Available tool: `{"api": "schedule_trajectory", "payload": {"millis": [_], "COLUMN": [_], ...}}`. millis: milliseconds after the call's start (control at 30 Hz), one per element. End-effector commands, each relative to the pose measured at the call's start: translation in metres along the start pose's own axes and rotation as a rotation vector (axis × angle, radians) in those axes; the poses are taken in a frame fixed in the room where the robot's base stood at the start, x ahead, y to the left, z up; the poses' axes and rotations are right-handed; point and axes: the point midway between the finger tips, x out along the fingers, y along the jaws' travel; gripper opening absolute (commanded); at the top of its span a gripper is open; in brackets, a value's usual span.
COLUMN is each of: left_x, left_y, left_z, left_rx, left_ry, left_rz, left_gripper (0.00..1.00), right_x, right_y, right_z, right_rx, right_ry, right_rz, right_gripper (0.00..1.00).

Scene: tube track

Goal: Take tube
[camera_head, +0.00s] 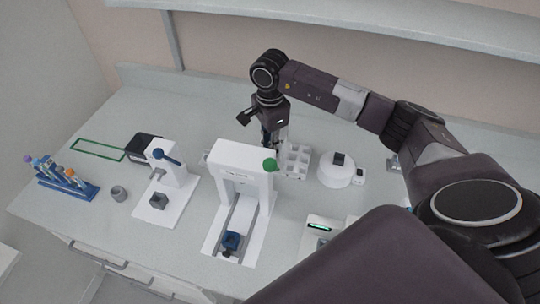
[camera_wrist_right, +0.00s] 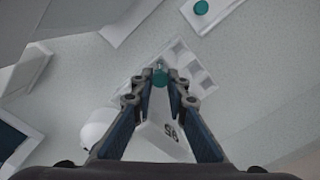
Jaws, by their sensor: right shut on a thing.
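My right gripper (camera_head: 272,148) points down beside a white rack with square compartments (camera_head: 296,160). In the right wrist view its two fingers (camera_wrist_right: 160,80) close on a tube with a teal cap (camera_wrist_right: 160,76). The cap sits between the fingertips; the tube's body below it is hidden. The white rack (camera_wrist_right: 203,82) lies just beyond and beside the fingertips there. I cannot tell whether the tube is clear of the rack. In the head view the tube is hidden by the gripper. My left gripper is not in view.
A white gantry device (camera_head: 240,165) with a green knob stands left of the rack, and a round white device (camera_head: 336,170) stands right. Farther left are a blue-knobbed press (camera_head: 170,180), a grey cup (camera_head: 118,193) and a blue tube rack (camera_head: 68,184). A green outline (camera_head: 98,149) frames bare table.

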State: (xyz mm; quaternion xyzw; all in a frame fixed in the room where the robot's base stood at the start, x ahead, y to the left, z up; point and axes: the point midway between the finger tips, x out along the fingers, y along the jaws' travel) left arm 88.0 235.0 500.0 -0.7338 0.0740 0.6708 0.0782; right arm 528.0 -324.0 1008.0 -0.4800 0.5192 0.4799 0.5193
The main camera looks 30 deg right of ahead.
Motion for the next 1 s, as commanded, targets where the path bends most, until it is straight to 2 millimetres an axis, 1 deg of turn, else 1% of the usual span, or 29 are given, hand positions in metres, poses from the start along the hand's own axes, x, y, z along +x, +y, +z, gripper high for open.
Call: {"api": "schedule_trajectory", "payload": {"millis": [167,267,367,567,800,1000], "left_x": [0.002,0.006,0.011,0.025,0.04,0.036], "left_y": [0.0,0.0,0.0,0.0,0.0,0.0], "left_z": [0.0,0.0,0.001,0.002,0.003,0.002], "left_rx": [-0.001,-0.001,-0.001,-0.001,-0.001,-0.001], "left_ry": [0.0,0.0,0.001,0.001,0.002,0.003], "left_rz": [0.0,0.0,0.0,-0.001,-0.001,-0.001], "left_gripper": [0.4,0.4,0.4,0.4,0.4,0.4], "right_x": [-0.004,-0.012,-0.024,-0.062,-0.115,-0.153], "right_y": [-0.001,-0.001,-0.001,-0.002,-0.002,-0.001], "right_z": [0.0,0.0,0.0,0.0,0.0,-0.001], "right_rx": [0.0,0.0,-0.002,-0.001,0.0,0.001], "right_ry": [0.0,0.0,-0.001,-0.001,-0.001,0.001], "right_rz": [-0.001,-0.004,-0.005,-0.007,-0.008,-0.005], "right_gripper": [0.01,0.01,0.01,0.01,0.01,0.01]}}
